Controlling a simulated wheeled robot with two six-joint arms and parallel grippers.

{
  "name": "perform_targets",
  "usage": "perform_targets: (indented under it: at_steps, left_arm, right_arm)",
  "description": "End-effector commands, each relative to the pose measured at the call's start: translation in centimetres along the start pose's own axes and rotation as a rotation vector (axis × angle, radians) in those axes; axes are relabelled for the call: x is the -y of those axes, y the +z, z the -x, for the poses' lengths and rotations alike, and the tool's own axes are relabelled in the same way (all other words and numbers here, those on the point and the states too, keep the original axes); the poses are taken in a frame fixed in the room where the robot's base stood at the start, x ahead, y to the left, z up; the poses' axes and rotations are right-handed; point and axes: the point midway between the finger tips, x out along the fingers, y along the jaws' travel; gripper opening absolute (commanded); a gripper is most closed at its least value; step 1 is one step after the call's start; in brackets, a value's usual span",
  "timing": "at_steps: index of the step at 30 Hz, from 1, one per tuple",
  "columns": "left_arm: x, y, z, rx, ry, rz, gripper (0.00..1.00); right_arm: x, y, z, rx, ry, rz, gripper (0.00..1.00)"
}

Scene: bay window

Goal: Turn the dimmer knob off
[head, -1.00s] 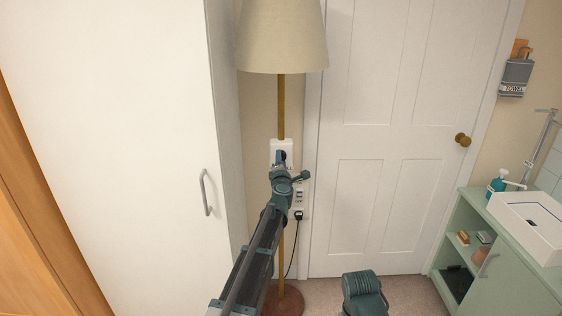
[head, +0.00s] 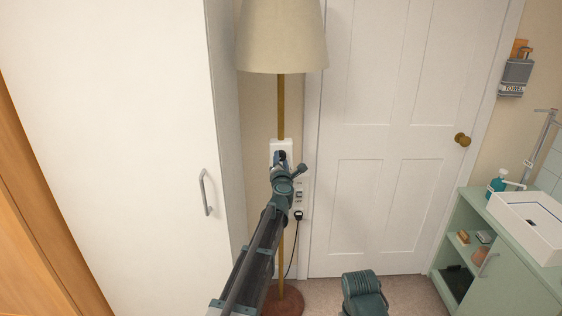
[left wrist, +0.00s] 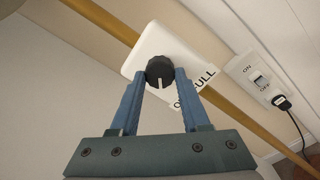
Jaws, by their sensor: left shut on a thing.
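In the left wrist view the fingers of my left gripper (left wrist: 160,82) are shut on the knob, one on each side. The pointer line runs down the picture, between the fingers. Lettering with "FULL" shows at the plate's lower right; the rest is partly hidden by a finger. In the head view my left gripper (head: 281,160) is at the plate (head: 275,145) and covers much of it. My right gripper is not seen.
A lamp with a cream shade (head: 282,38) and brass pole (head: 281,105) stands right by the plate. A switched socket (left wrist: 258,78) with a black plug (left wrist: 282,102) is beside it. A white cupboard (head: 110,130) is on the left, a white door (head: 400,130) on the right.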

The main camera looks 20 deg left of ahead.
Motion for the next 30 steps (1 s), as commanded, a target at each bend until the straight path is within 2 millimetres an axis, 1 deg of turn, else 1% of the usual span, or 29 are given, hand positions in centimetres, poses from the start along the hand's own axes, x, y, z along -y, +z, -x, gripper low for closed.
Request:
perform_targets:
  at_steps: [5, 6, 10, 11, 19, 23, 26, 30]
  left_arm:
    - [0.0, -0.1, 0.2, -0.001, 0.001, 0.001, 0.00]
    - [0.0, -0.1, 0.2, -0.001, 0.001, 0.001, 0.50]
    - [0.0, -0.1, 0.1, -0.001, 0.000, 0.000, 0.73]
    - [0.0, -0.1, 0.1, -0.001, 0.000, 0.000, 0.76]
    - [0.0, 0.0, 0.1, 0.000, 0.000, -0.001, 0.76]
    - [0.0, 0.0, 0.5, 0.000, 0.000, -0.001, 0.76]
    - [0.0, -0.1, 1.2, 0.000, 0.000, -0.001, 0.76]
    - [0.0, -0.1, 3.2, 0.000, 0.000, -0.001, 0.76]
  right_arm:
    - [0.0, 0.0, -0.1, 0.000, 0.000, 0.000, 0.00]
    - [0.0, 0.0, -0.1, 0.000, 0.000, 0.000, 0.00]
    - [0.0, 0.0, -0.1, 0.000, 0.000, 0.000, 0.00]
    - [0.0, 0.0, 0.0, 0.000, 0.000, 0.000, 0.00]
    - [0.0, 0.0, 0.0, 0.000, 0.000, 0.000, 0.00]
    - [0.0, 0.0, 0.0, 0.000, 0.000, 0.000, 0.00]
    - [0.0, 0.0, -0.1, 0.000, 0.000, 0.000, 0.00]
    - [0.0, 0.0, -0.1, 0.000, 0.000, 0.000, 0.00]
